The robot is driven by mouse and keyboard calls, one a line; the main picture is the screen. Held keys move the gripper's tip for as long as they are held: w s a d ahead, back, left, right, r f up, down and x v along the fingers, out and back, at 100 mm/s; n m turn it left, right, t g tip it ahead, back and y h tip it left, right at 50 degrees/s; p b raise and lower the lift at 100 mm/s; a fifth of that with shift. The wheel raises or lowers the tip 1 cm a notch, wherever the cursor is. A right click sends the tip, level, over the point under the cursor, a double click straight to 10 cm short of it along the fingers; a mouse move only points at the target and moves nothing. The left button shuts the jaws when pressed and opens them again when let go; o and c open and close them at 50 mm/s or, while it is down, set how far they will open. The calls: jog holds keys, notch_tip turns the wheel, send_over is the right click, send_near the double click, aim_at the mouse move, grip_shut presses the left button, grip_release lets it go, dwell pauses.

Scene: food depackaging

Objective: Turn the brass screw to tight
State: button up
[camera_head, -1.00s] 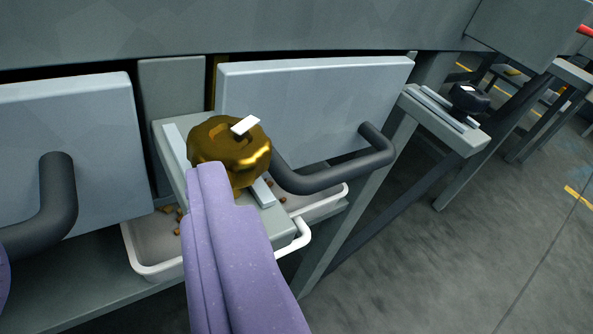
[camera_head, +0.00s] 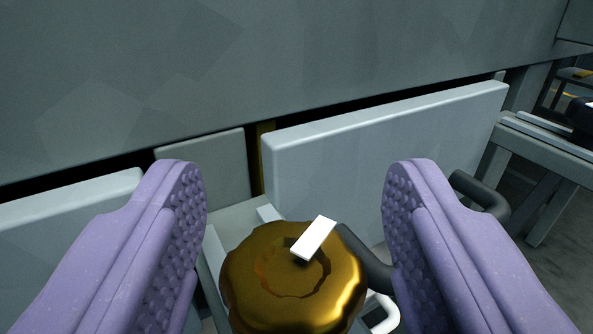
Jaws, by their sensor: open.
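The brass screw (camera_head: 250,283) is a round, lobed knob with a white pointer mark (camera_head: 315,238) on its top. It stands low in the middle of the view, on a grey bracket between two panels. The white mark points up and to the right. My gripper (camera_head: 295,195) is open, with one purple, dimpled finger on the left and one on the right. The knob lies between the two fingers in the picture, with a gap showing on both sides. No contact shows. The lower edge of the knob is cut off or hidden.
A pale grey panel (camera_head: 380,140) with a dark handle (camera_head: 480,195) stands behind and right of the knob. Another pale panel (camera_head: 60,215) is at the left. A white tray handle (camera_head: 385,312) shows below right. A grey wall (camera_head: 250,70) fills the top.

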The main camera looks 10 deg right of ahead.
jog(key=c, duration=1)
jog(key=shift+o, duration=0.2)
jog(key=m+h+p, duration=0.1)
jog(key=h, duration=0.1)
jog(key=shift+a+r+m+h, duration=0.1)
jog(key=shift+m+h, duration=0.3)
jog(key=shift+m+g+h, duration=0.6)
jog(key=shift+m+h, duration=0.1)
jog(key=shift+h, duration=0.3)
jog(key=o, duration=1)
jog(key=shift+c, duration=0.2)
jog(key=shift+s+p, duration=0.15)
jog(key=shift+p, duration=0.15)
